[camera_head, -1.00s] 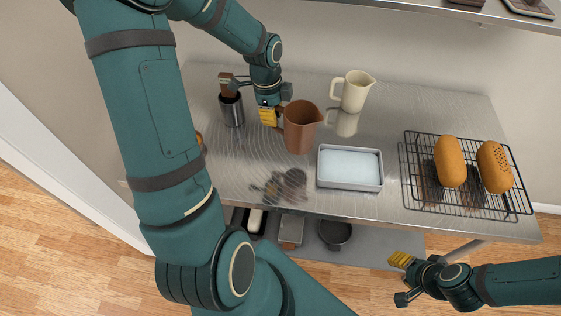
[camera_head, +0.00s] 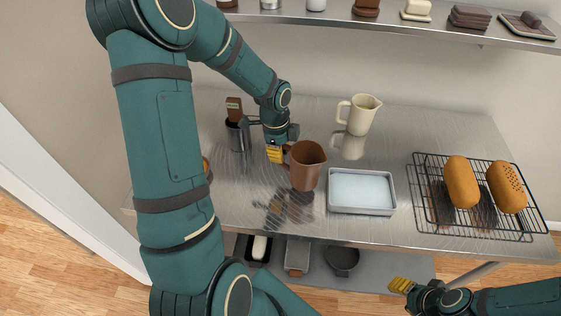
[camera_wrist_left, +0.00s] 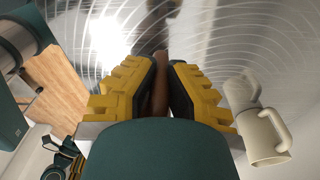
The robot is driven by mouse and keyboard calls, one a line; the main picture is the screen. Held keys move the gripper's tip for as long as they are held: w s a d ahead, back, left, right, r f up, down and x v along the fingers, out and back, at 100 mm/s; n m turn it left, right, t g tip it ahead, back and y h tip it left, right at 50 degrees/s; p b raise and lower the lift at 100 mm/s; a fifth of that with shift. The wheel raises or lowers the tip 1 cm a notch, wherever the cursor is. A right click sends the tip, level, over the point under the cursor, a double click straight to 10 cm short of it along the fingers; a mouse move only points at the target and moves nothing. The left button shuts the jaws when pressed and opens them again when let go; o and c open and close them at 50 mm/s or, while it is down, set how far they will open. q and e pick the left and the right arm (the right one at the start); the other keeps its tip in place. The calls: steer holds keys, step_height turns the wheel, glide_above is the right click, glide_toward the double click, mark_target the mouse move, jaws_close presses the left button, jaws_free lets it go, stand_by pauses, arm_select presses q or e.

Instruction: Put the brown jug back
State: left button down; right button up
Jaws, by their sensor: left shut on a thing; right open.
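The brown jug (camera_head: 306,167) is upright over the steel table, left of the tray in the head view. Its reflection shows on the metal below it, apart from its base, so it appears held a little above the table. My left gripper (camera_head: 276,153) is at the jug's left side, shut on its handle. In the left wrist view the yellow fingers (camera_wrist_left: 163,92) close on a narrow brown strip (camera_wrist_left: 160,88); most of the jug is hidden there. My right gripper (camera_head: 402,286) is open and empty, low in front of the table's edge.
A cream jug (camera_head: 361,114) stands behind and to the right; it also shows in the left wrist view (camera_wrist_left: 264,135). A pale tray (camera_head: 360,210) is close on the right. A wire rack (camera_head: 437,222) holds two loaves. A metal holder (camera_head: 238,136) stands left. A shelf (camera_head: 420,28) runs above the back.

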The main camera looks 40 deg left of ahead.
arm_select(q)
steer(key=shift+f, duration=1.85)
steer(key=shift+f+b, duration=0.1)
steer(key=shift+b, duration=0.2)
steer(key=c, duration=1.1)
jaws_free()
steer(key=shift+c, duration=0.2)
steer(key=shift+r, duration=0.25)
step_height(320, 180, up, 12)
steer(key=a+p, duration=0.1)
steer(key=shift+s, duration=0.15)
